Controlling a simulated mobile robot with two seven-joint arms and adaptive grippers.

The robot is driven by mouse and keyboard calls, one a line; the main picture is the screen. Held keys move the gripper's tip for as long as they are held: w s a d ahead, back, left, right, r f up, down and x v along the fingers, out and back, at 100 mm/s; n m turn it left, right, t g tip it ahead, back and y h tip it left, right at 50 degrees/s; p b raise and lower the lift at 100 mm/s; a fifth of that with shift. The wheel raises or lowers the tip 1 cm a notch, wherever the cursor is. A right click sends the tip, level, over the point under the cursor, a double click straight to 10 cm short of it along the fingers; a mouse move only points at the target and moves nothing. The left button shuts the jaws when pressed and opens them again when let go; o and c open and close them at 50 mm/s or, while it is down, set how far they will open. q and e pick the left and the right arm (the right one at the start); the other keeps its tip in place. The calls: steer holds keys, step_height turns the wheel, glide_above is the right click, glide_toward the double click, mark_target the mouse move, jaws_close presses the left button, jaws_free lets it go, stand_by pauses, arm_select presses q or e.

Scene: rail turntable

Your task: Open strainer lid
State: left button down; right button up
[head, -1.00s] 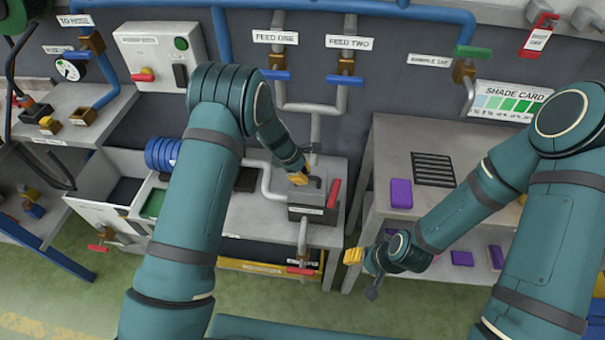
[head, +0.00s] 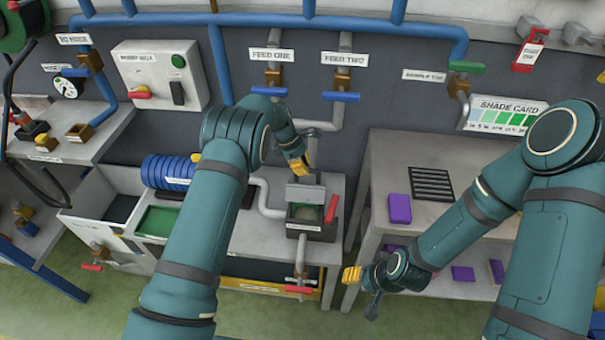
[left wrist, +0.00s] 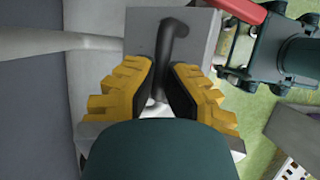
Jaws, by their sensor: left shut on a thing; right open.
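The strainer (head: 312,233) is a small grey box on the bench, with a red lever (head: 331,208) at its right side. Its lid (head: 305,193) stands raised at the back edge, and the green-edged opening with something pale inside shows. My left gripper (head: 299,163) is just above the raised lid. In the left wrist view its yellow fingers (left wrist: 160,92) are closed around the dark lid handle (left wrist: 167,45), with the grey lid plate (left wrist: 142,28) behind. My right gripper (head: 352,274) is open and empty, low in front of the right-hand table.
Feed pipes with blue-handled valves (head: 341,96) rise behind the strainer. A red-handled drain valve (head: 299,289) hangs below it. The right table (head: 388,160) holds a purple block (head: 400,209) and a dark grille (head: 432,185). Blue discs (head: 167,172) stand left of my left arm.

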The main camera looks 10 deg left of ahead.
arm_select(q)
steer(key=shift+f, duration=0.35)
steer(key=c, duration=1)
jaws_free()
steer(key=shift+c, duration=0.2)
steer(key=shift+o, duration=0.5)
steer(key=shift+w+f, duration=0.1)
steer(key=shift+r, duration=0.2)
steer(key=shift+w+a+r, duration=0.15)
steer(key=shift+a+r, duration=0.05)
steer(key=shift+r, duration=0.35)
steer(key=v, duration=1.1)
